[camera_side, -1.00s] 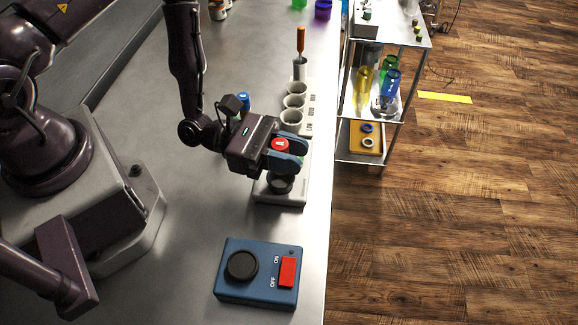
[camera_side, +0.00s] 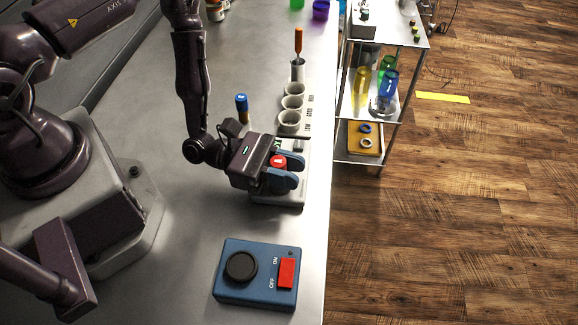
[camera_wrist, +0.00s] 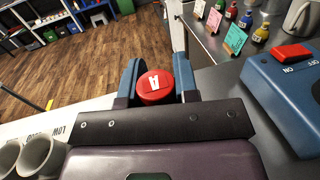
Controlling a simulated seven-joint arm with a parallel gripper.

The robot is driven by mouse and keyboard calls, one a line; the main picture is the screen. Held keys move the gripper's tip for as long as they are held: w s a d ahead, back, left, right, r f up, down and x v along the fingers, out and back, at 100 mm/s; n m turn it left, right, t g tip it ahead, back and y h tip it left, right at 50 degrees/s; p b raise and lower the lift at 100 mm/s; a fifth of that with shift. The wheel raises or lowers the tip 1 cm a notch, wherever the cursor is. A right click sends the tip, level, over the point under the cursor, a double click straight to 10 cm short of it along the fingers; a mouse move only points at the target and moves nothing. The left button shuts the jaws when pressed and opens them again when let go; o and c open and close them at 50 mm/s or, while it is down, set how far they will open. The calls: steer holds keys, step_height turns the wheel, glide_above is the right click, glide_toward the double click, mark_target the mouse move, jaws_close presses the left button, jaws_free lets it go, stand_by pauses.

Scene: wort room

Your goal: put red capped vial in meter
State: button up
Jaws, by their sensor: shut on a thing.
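My gripper (camera_side: 283,173) is shut on the red capped vial (camera_side: 278,161). In the wrist view the red cap (camera_wrist: 155,88), with a white mark on top, sits between the two blue fingers. The vial's body is hidden below the cap. The meter (camera_side: 285,202) is a pale, low device on the bench, directly under my gripper in the side view. Its dark round socket is covered by the fingers, so I cannot tell whether the vial's lower end is inside it or above it.
A blue capped vial (camera_side: 242,104) stands behind my gripper. Several grey cups (camera_side: 291,118) and an orange-handled tool (camera_side: 298,48) line the bench's right side. A blue switch box (camera_side: 256,272) with a black knob lies in front. The bench's right edge is close.

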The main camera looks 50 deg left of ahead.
steer(key=o, duration=0.9)
steer(key=shift+f, duration=0.5)
steer(key=shift+r, duration=0.55)
steer(key=v, duration=1.2)
steer(key=shift+r, duration=0.3)
steer(key=shift+w+r+m+g, duration=0.1)
steer(key=shift+r+m+g, duration=0.35)
steer(key=shift+m+g, duration=0.05)
steer(key=s+a+r+m+g+y, duration=0.1)
steer(key=a+r+m+y, duration=0.1)
steer(key=r+m+y, duration=0.3)
steer(key=s+a+r+m+g+y, duration=0.1)
steer(key=r+m+y, duration=0.4)
steer(key=r+m, duration=0.6)
steer(key=s+a+r+m+g+y, duration=0.1)
steer(key=s+a+r+m+y, duration=0.2)
steer(key=r+m, duration=0.4)
steer(key=shift+a+r+m+g+y, duration=0.1)
steer(key=shift+a+r+m+y, duration=0.2)
steer(key=shift+r, duration=0.55)
steer(key=shift+a+r+n+g+y, duration=0.1)
steer(key=shift+r+y, duration=0.25)
steer(key=shift+r, duration=0.5)
steer(key=shift+a+r+m+g+y, duration=0.1)
steer(key=shift+a+r+m+y, duration=0.2)
steer(key=shift+r, duration=0.5)
